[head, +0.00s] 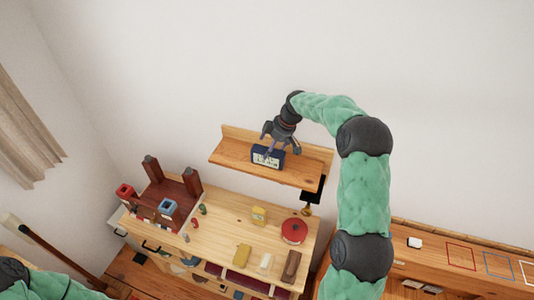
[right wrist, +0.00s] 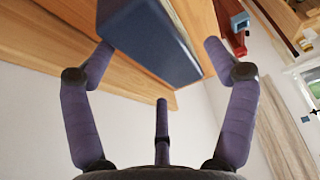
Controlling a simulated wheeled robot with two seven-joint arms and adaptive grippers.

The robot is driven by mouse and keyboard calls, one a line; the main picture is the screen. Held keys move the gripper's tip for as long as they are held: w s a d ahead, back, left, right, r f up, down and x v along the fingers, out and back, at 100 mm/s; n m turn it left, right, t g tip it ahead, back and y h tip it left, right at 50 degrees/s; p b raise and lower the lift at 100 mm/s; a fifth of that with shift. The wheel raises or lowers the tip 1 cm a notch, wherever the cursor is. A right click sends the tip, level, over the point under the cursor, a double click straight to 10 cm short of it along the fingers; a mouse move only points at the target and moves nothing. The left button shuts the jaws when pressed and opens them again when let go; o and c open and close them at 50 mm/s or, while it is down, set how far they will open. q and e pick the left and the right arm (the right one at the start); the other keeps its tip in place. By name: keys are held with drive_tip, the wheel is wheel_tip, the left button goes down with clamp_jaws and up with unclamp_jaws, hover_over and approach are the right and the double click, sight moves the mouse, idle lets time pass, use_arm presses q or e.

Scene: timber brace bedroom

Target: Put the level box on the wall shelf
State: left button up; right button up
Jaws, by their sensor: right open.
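The level box, a dark blue box (head: 267,156) with a white printed face, is on the wooden wall shelf (head: 300,172), near its front edge. In the right wrist view the blue box (right wrist: 150,38) is close ahead of the fingers, against the wood of the shelf (right wrist: 50,38). My right gripper (head: 274,142) is at the box's upper back side, with its fingers open and spread. Whether a fingertip touches the box I cannot tell. My left arm shows only at the lower left, and its gripper is out of view.
A low wooden surface (head: 450,262) with coloured outlines lies at right.

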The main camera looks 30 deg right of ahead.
drive_tip(key=b+v, duration=0.1)
drive_tip(key=v, duration=0.6)
drive_tip(key=shift+r, duration=0.35)
